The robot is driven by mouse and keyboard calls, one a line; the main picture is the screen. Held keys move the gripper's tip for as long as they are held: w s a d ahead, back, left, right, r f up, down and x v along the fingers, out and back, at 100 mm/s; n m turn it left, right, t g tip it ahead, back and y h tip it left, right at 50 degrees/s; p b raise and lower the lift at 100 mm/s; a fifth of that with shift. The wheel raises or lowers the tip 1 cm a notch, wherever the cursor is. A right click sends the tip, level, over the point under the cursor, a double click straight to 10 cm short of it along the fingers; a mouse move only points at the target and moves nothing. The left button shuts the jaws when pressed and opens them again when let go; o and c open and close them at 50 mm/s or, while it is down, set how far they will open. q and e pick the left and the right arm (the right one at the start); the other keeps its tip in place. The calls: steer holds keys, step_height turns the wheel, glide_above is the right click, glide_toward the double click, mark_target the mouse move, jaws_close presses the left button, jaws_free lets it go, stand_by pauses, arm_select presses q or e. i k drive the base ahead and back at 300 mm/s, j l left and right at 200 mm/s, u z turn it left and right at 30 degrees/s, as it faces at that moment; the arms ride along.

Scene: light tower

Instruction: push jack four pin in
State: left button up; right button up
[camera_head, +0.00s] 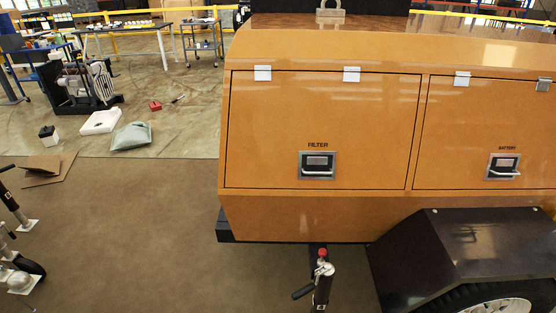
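A jack (322,286) stands at the bottom middle, just below the orange trailer body (310,215). It has a metal top, a black crank handle (303,291) to its left and a red knob (322,252) on top that looks like a pin head. The jack's lower end is cut off by the frame. How deep the pin sits cannot be told. Neither of my grippers is in view.
More jacks with white foot plates stand at the left edge (18,215). The black fender (465,250) and wheel (500,303) lie right of the middle jack. Brown floor (140,240) is open to the left. A dark bar (224,226) sticks out at the trailer's lower left.

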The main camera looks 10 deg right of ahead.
mark_target(322, 252)
steer(key=z, duration=0.85)
